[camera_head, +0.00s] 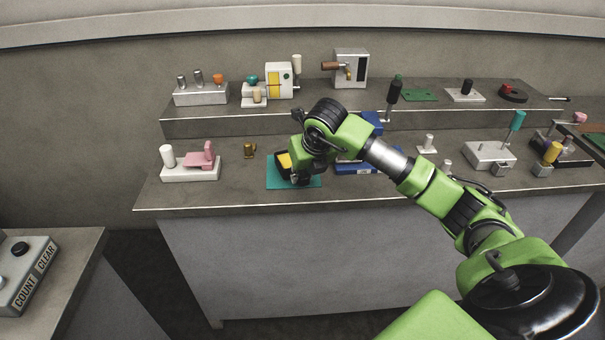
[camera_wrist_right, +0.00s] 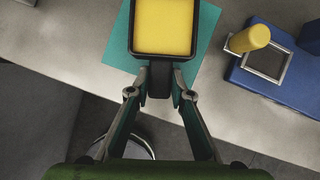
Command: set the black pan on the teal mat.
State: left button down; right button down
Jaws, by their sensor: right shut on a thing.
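The black pan (camera_head: 280,170), with a yellow inside, is over the teal mat (camera_head: 312,184) near the front of the counter. In the wrist view the pan (camera_wrist_right: 160,57) is at the top, with the mat (camera_wrist_right: 120,50) visible around it. In the head view my right gripper (camera_head: 301,180) partly covers the pan and mat. I cannot tell whether the pan touches the mat. My left gripper is not in view.
A blue fixture (camera_head: 355,168) stands close to the right of the mat; its yellow cylinder (camera_wrist_right: 250,38) shows in the wrist view. A raised shelf with several devices runs behind.

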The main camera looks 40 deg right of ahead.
jog(key=shift+f, duration=0.2)
jog(key=c, duration=1.7)
grip_release()
jog(key=shift+r, duration=0.1)
jog(key=v, duration=1.2)
